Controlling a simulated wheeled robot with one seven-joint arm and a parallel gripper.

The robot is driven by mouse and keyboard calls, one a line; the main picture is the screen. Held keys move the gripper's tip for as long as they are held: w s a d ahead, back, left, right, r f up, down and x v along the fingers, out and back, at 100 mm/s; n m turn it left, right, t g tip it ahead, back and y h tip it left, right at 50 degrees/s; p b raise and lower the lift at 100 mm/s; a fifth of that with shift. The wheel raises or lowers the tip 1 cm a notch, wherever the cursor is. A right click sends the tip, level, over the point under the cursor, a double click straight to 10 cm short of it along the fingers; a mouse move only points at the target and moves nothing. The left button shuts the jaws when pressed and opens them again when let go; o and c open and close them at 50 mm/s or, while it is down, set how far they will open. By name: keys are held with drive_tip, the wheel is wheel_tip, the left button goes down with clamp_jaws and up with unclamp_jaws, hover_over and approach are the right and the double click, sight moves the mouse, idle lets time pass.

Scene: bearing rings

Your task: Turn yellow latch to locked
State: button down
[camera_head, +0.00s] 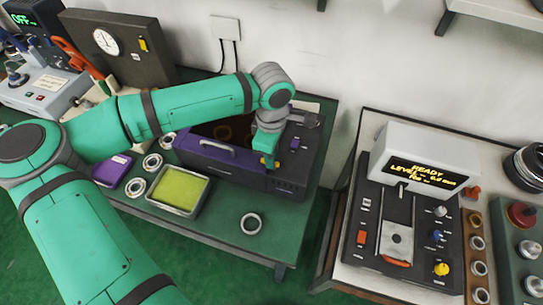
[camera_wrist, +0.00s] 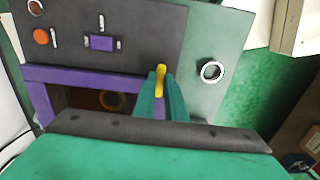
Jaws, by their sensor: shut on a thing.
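The yellow latch (camera_wrist: 160,78) shows in the wrist view as a small upright bar on the dark machine (camera_wrist: 150,25), at the edge of its purple-framed opening. My gripper (camera_wrist: 160,90) is shut on the latch, with green fingers on both sides of it. In the head view my gripper (camera_head: 269,160) reaches down to the machine's top, and only a bit of yellow (camera_head: 263,161) shows beside the fingers. The latch's base and any lock markings are hidden or too small to read.
A purple switch (camera_wrist: 101,43) and an orange button (camera_wrist: 41,37) are on the machine. A loose ring (camera_head: 251,223) lies on the green bench (camera_head: 225,235) in front. A yellow-green tray (camera_head: 152,203) and several rings are at left. A control panel (camera_head: 365,260) stands at right.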

drive_tip(key=shift+d, duration=0.1)
drive_tip(key=c, duration=1.8)
unclamp_jaws()
drive_tip(key=shift+w, duration=0.1)
drive_tip(key=shift+r, duration=0.1)
wheel_tip(320, 180, up, 11)
drive_tip(key=shift+f, duration=0.2)
